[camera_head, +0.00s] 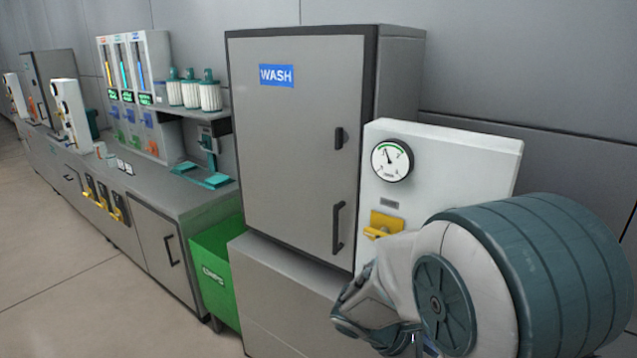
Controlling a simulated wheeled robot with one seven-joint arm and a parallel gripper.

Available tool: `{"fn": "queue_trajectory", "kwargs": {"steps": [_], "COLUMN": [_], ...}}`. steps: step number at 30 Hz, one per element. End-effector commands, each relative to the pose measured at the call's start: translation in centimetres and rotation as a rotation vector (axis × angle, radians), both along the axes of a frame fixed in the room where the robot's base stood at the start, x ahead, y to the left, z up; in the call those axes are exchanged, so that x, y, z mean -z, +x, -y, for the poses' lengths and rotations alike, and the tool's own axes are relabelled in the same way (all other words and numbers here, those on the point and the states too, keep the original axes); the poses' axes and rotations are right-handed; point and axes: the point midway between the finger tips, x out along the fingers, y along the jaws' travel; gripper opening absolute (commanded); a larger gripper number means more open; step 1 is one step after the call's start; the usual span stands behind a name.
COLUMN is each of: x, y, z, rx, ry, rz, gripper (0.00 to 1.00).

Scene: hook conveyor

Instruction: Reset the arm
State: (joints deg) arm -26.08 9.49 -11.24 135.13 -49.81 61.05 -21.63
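My arm (540,270) fills the lower right, with a large teal and white joint close to the camera. A grey and dark part at its lower left end looks like my gripper (372,318). It is in front of the lower edge of the wash cabinet and the white gauge panel. Its fingertips do not show clearly, so I cannot tell whether it is open or shut, or whether it holds anything.
A grey WASH cabinet (295,150) with a shut door stands in the middle. The white gauge panel (440,170) with a yellow handle (383,224) is close behind my arm. A green bin (215,265) and a long counter (165,190) lie left. Open floor (60,270) is at lower left.

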Motion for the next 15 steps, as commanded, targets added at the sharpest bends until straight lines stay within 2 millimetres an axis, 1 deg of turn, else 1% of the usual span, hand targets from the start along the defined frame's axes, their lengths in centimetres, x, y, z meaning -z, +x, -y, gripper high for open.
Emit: {"fn": "queue_trajectory", "kwargs": {"steps": [1,6,12,15], "x": [-0.7,-2.3,-4.6,-5.9], "y": [-1.0,-4.2,-7.0,-8.1], "z": [0.1,-0.6,-2.4,-3.4], "rx": [0.083,0.361,0.678,0.822], "ry": [0.066,0.282,0.528,0.640], "rz": [0.056,0.230,0.438,0.535], "gripper": [0.36,0.36,0.36,0.36]}}
